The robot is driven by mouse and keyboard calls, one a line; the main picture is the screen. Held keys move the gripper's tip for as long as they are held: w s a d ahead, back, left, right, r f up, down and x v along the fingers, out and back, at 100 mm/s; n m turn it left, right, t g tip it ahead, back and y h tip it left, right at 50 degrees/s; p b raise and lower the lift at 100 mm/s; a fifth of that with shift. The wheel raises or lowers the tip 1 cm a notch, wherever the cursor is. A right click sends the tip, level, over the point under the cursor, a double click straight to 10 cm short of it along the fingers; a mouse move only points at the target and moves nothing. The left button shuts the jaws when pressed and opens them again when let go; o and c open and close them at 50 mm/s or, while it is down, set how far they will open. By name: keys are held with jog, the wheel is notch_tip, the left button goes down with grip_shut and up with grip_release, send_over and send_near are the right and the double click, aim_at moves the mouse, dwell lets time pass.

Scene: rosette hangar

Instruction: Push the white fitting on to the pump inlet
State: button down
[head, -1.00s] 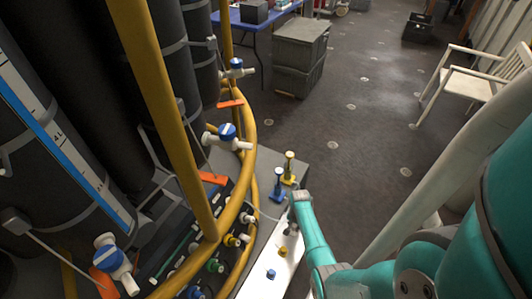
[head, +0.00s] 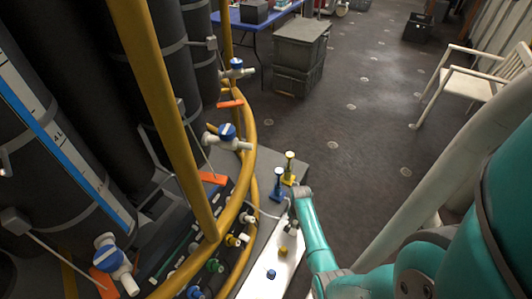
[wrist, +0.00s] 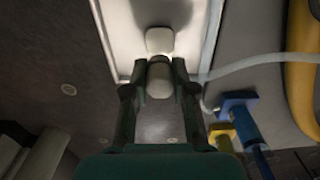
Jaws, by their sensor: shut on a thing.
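My gripper (wrist: 160,72) is shut on a small whitish rounded piece (wrist: 160,83), which I take to be the white fitting, held between the two dark fingers. Just beyond the fingertips is a pale rounded block (wrist: 160,40) on a white panel; I cannot tell whether it is the pump inlet, or whether the fitting touches it. In the head view my gripper (head: 292,222) is low over the far end of the white panel (head: 262,284), and my teal arm partly hides that spot. A thin pale tube (wrist: 255,63) runs to the right from near the fingers.
A blue-based valve (head: 277,188) and a yellow one (head: 289,170) stand close beyond my gripper. A yellow knob (head: 283,251) and a blue knob (head: 271,274) sit on the panel. Yellow rails (head: 249,150) and dark cylinders flank the left. Open floor (head: 350,140) lies beyond.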

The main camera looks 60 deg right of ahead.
jog(key=w+a+r+t+y, duration=0.1)
jog(key=w+a+r+t, duration=0.5)
jog(key=r, duration=0.3)
jog(key=w+a+r+t, duration=0.5)
jog(key=w+r+t, duration=0.1)
jog(key=w+r, duration=0.3)
jog(key=shift+d+f+x, duration=0.1)
jog(key=shift+x, duration=1.35)
jog(key=shift+d+f+x, duration=0.1)
jog(key=shift+x, duration=1.35)
jog(key=shift+w+f, duration=0.25)
jog(key=shift+w, duration=0.05)
jog(key=c, duration=0.9)
grip_release()
jog(key=shift+o, duration=0.2)
